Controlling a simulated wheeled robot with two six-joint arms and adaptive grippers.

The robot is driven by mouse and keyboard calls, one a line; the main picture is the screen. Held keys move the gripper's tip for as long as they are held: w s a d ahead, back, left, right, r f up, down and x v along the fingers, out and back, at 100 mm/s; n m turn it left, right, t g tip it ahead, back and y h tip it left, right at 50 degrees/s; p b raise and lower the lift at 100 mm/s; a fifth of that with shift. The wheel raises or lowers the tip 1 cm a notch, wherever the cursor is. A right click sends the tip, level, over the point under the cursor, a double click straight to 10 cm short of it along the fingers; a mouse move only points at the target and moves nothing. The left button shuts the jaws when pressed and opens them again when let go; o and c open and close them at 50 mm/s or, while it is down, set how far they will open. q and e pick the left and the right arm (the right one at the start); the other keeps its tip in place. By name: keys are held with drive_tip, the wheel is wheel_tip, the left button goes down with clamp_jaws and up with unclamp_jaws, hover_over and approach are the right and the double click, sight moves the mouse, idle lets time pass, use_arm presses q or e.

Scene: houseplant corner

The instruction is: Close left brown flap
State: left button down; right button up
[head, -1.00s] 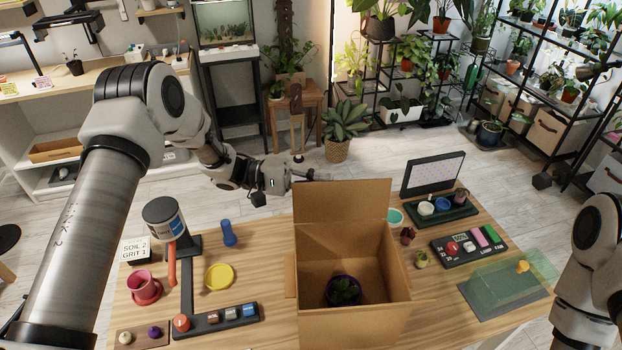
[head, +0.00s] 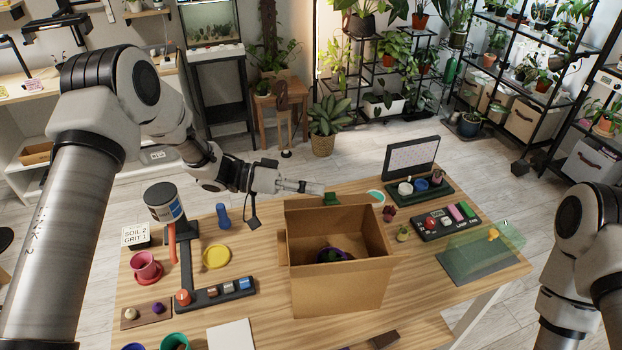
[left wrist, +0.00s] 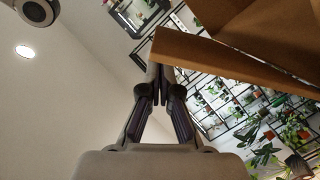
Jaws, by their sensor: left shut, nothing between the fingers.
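An open brown cardboard box (head: 340,289) stands on the table, with a dark potted plant (head: 335,255) inside, partly hidden by shadow and the front wall. A narrow strip of brown flap (head: 282,249) shows outside its left wall, folded down. My left gripper (head: 322,188) is shut and empty, just above and behind the box's back rim. In the left wrist view its fingers (left wrist: 158,72) are together, close to a brown cardboard edge (left wrist: 250,42); I cannot tell whether they touch. My right gripper is out of view.
Left of the box are a blue bottle-shaped object (head: 223,216), a yellow dish (head: 216,256) and a dark stand with a can (head: 164,202). Wooden table (head: 420,290) is clear beside the box.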

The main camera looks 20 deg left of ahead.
sight(304, 207)
use_arm(q)
drive_tip(key=s+f+m+b, duration=0.1)
drive_tip(key=s+d+f+m+t+y+b, duration=0.1)
drive_tip(key=f+m, duration=0.1)
drive_tip(key=shift+s+m, duration=0.3)
drive_tip(key=shift+s, duration=0.05)
drive_tip(key=shift+s+d+f+m+t+b, duration=0.1)
drive_tip(key=shift+s+f+m+t+b, duration=0.1)
drive_tip(key=shift+f+m+b, duration=0.3)
drive_tip(key=shift+s+d+f+m+t+b, duration=0.1)
drive_tip(key=shift+s+f+m+b, duration=0.1)
drive_tip(key=shift+f+m+b, duration=0.25)
drive_tip(key=shift+s+d+f+m+t+b, duration=0.1)
drive_tip(key=shift+s+f+m+b, duration=0.2)
drive_tip(key=shift+f, duration=0.35)
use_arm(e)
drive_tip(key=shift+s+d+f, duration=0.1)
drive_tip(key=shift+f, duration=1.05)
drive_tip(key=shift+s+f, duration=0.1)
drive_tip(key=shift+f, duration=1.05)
use_arm(q)
drive_tip(key=shift+f, duration=0.1)
